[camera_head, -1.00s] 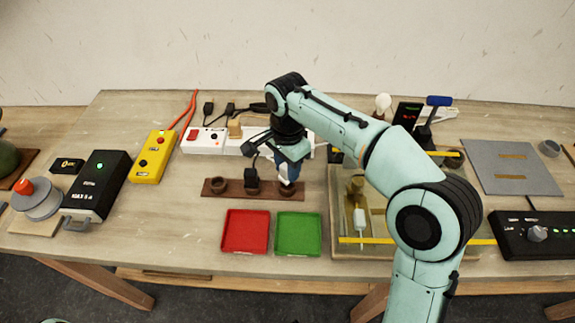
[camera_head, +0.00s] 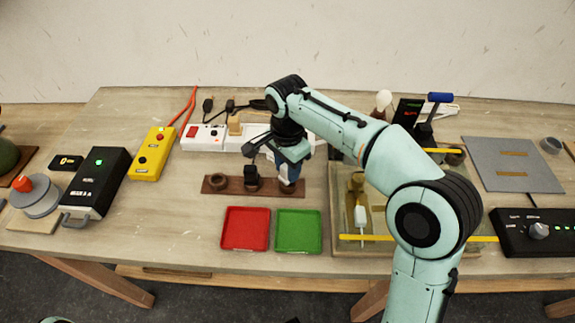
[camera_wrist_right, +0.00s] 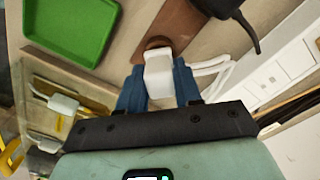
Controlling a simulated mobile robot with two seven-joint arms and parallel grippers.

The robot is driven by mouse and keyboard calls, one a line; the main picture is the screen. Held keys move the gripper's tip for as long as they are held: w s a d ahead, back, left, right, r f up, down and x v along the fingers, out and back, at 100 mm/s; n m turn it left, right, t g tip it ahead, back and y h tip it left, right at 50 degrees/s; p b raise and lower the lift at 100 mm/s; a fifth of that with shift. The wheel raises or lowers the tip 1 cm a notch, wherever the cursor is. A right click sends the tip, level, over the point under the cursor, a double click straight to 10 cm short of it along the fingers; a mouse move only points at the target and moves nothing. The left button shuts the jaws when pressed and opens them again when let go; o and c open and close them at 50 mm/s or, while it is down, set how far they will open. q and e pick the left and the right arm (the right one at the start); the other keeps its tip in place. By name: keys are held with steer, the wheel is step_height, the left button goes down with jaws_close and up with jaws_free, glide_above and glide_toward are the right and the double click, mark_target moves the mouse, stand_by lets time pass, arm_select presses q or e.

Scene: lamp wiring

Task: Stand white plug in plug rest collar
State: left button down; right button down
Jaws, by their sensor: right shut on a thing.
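The white plug (camera_wrist_right: 158,75) is between the blue fingers of my right gripper (camera_wrist_right: 160,88), which is shut on it. In the right wrist view its far end meets the brown round collar (camera_wrist_right: 157,43) at the end of the rest; whether it is seated inside is hard to tell. In the head view my right gripper (camera_head: 288,172) points down over the right end of the brown plug rest (camera_head: 232,185). The plug is mostly hidden there by the gripper. A black plug (camera_head: 251,182) stands in the middle collar, and the left collar (camera_head: 217,181) is empty. My left gripper is not in view.
A red tray (camera_head: 246,229) and a green tray (camera_head: 298,231) lie in front of the rest. A white power strip (camera_head: 203,138) with plugs lies behind it. A yellow box (camera_head: 153,154) is at left. A shallow tray with yellow edges (camera_head: 343,228) is at right.

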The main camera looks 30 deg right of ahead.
steer(key=shift+f, duration=0.3)
steer(key=shift+f, duration=0.45)
stand_by(0.8)
steer(key=c, duration=0.7)
jaws_free()
step_height(320, 180, up, 13)
steer(key=p, duration=0.3)
steer(key=shift+r+p, duration=0.2)
steer(key=shift+p, duration=0.15)
